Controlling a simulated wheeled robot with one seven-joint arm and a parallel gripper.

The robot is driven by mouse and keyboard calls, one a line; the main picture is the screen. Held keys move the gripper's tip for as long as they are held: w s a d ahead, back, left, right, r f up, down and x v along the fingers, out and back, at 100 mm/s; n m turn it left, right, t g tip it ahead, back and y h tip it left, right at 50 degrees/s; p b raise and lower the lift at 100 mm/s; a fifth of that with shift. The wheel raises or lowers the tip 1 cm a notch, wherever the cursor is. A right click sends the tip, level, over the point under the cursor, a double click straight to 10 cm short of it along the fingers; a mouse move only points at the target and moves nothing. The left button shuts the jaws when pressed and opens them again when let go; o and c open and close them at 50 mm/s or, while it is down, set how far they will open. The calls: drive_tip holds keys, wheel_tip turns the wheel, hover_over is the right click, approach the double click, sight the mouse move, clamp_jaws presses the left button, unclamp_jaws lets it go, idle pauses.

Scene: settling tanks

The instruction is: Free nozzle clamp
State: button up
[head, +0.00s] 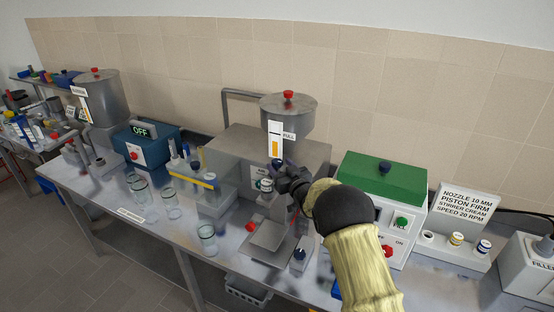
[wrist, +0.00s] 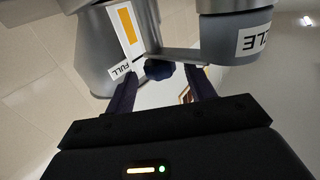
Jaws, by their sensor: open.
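The filling machine's steel hopper (head: 288,118) has a red-knobbed lid, a FULL label and an orange level strip. Below it is a dark blue knob (head: 277,163), which looks like the clamp's. A small pale nozzle-like part (head: 265,185) sits just under it. My gripper (head: 283,178) is at the machine's front, close to the knob. In the wrist view the dark blue knob (wrist: 160,69) lies between the tips of my open gripper (wrist: 165,82). I cannot tell whether the fingers touch it. A grey cylinder with a cut-off label (wrist: 235,38) is at the right.
A green-topped box (head: 384,175) stands right of the machine, near a sign (head: 466,212) reading NOZZLE 10 MM and small nozzles in a rack (head: 455,246). Glass jars (head: 171,204) stand on the bench at left. A blue box (head: 146,146) shows OFF.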

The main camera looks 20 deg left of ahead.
sight(280, 165)
drive_tip(key=shift+p+x, duration=0.55)
drive_tip(key=shift+x, duration=1.05)
drive_tip(key=c, duration=0.9)
